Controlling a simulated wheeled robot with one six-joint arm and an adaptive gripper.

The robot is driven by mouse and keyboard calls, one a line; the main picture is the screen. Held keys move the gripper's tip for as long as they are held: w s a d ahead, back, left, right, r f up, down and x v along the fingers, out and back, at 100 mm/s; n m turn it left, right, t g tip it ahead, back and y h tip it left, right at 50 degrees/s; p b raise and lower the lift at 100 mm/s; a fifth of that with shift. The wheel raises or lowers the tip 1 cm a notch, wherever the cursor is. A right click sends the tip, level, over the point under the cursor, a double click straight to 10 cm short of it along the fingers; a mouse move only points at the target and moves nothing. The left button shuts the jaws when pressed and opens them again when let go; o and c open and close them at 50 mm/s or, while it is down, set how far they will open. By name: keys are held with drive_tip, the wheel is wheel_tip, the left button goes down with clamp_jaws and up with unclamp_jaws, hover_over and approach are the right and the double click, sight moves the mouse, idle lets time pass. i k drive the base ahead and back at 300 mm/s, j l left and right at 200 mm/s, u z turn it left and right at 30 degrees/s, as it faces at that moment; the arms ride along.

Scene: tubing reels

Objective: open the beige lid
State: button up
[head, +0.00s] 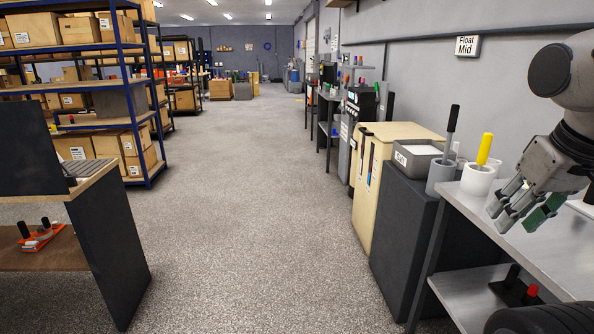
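A beige cabinet (363,190) stands by the right wall, with a flat beige top (403,133) that looks like a closed lid. Dark handle-like strips show on its front. A grey box and a dark cabinet stand in front of it and hide part of its right side. My gripper (525,212) hangs over the metal table at the right, well apart from the beige top. Its grey fingers and a green finger part point down and look spread, with nothing clearly between them.
A grey box (418,157) sits on the dark cabinet (403,222). Grey and white cups (478,180) with black and yellow handles stand near the metal table (549,245). A desk (108,235) is at left, shelves (92,90) behind. The middle floor (240,200) is clear.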

sight(387, 132)
drive_tip(key=i+u, duration=0.3)
drive_tip(key=i, duration=1.55)
drive_tip(key=i+j+z, duration=0.15)
drive_tip(key=i+z, duration=0.3)
drive_tip(key=i, duration=0.25)
drive_tip(key=i+j+z, duration=0.45)
drive_tip(key=i, duration=0.2)
drive_tip(key=i+j+z, duration=0.45)
drive_tip(key=i+j, duration=0.1)
